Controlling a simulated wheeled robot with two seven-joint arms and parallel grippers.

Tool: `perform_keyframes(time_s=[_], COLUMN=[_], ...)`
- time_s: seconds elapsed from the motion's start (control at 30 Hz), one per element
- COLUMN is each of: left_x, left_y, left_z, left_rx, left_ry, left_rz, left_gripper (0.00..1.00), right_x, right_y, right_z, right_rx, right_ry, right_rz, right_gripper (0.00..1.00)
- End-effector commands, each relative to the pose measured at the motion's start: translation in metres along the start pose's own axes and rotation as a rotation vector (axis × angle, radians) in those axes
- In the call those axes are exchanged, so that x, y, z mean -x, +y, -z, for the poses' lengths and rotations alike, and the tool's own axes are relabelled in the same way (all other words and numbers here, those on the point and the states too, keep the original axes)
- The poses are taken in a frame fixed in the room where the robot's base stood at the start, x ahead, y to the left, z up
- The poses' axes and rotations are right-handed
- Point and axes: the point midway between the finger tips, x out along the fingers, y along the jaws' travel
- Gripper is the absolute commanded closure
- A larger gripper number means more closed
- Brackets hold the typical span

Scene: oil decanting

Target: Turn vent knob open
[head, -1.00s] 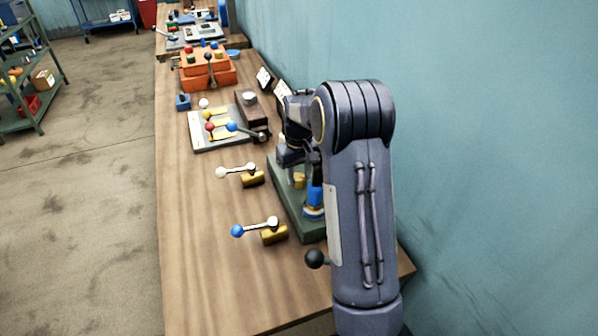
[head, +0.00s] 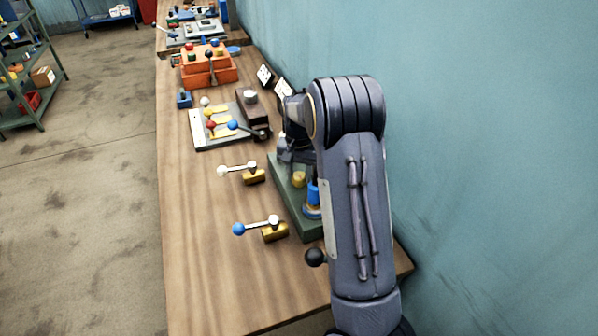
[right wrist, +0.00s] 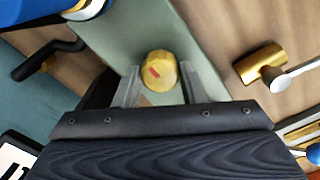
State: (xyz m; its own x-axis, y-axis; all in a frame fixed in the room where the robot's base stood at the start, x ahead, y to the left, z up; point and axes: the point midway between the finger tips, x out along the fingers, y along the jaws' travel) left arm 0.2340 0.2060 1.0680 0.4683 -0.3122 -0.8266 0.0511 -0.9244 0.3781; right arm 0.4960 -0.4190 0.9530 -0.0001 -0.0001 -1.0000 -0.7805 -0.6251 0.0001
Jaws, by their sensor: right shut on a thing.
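The vent knob (right wrist: 158,72) is a round yellow knob with a red mark on its top. It stands on a green plate (right wrist: 142,30), and in the head view the knob (head: 299,179) shows just left of my right arm. My right gripper (right wrist: 158,82) is shut on the knob, one finger on each side, with the knob's top in sight. In the head view my right gripper (head: 291,153) is a dark shape above the plate, its fingers hard to make out. My left gripper is in neither view.
Two brass valves (head: 253,177) (head: 274,232) with ball-ended levers sit left of the plate. A blue cylinder (head: 313,195) and a black ball handle (head: 315,257) are close to my arm. A lever panel (head: 208,142) and orange box (head: 208,72) lie farther back. The table's left strip is clear.

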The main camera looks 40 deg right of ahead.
Motion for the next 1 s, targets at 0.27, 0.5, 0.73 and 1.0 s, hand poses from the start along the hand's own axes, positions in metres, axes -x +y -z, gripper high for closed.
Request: perform_keyframes(time_s=[0.27, 0.5, 0.73, 1.0], left_x=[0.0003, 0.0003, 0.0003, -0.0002], left_y=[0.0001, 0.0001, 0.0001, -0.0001], left_z=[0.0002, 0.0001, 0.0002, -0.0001], left_rx=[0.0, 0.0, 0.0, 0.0], left_ry=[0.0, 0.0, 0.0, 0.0], left_rz=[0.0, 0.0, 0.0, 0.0], left_gripper=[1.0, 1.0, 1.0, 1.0], right_x=[-0.0003, -0.0004, -0.0003, 0.0034], right_y=[0.0, 0.0, 0.0, -0.0004], right_z=[-0.0003, -0.0003, -0.0002, 0.0002], right_rx=[-0.019, -0.018, -0.017, -0.016], right_ry=[-0.001, -0.001, -0.001, 0.0], right_rz=[0.0, 0.0, 0.0, 0.001], right_gripper=[0.85, 0.85, 0.41, 0.41])
